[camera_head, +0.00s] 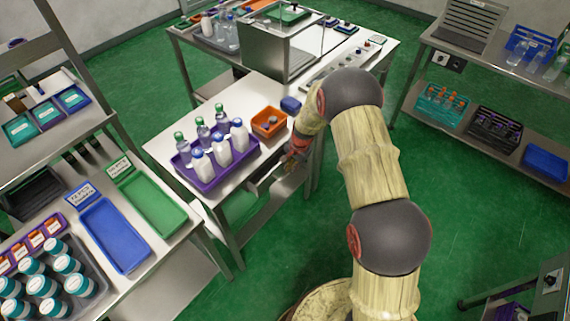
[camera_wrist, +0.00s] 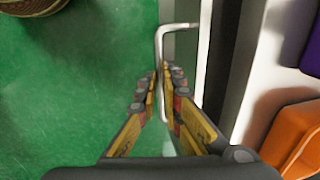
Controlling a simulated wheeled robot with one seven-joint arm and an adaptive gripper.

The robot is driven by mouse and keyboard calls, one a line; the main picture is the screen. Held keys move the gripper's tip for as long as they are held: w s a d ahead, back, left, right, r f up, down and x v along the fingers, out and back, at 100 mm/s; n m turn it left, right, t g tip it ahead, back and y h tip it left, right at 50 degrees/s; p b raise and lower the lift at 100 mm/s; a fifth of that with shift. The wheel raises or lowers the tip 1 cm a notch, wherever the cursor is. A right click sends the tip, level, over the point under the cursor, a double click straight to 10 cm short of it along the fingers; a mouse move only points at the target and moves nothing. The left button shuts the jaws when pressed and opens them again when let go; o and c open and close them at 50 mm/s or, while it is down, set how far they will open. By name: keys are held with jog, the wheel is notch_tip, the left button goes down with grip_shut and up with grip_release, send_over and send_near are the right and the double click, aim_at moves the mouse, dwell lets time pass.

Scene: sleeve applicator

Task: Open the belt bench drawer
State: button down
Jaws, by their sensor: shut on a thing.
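The belt bench (camera_head: 165,140) stands left of my arm, with a drawer (camera_head: 262,186) under its top on the right side. In the wrist view the drawer's grey front (camera_wrist: 186,55) carries a silver bar handle (camera_wrist: 160,42). My gripper (camera_wrist: 164,72) is shut on this handle, its fingers on either side of the bar. In the head view my gripper (camera_head: 290,160) is low at the bench's right edge, and the handle is hidden there. A dark strip runs between drawer front and bench top; I cannot tell how far the drawer stands out.
On the bench top are a purple tray (camera_head: 207,179) of bottles, an orange bin (camera_head: 269,122) and a blue item (camera_head: 291,104). A side table (camera_head: 186,226) with green and blue trays stands at left. Green floor (camera_head: 300,250) is clear right of the bench.

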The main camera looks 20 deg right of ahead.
jog(key=s+d+b, duration=0.2)
jog(key=s+d, duration=0.6)
jog(key=s, duration=0.3)
jog(key=c, duration=2.6)
grip_release()
jog(key=shift+s, duration=0.15)
jog(key=o, duration=0.6)
jog(key=shift+f, duration=0.15)
jog(key=shift+o, duration=0.4)
notch_tip(320, 180, up, 9)
jog(key=s+d+p, duration=0.1)
jog(key=p, duration=0.5)
jog(key=shift+s, duration=0.1)
notch_tip(320, 180, up, 12)
jog(key=s+d, duration=0.1)
jog(key=shift+s+d+f, duration=0.15)
jog(key=shift+s+d, duration=0.05)
jog(key=shift+s, duration=0.2)
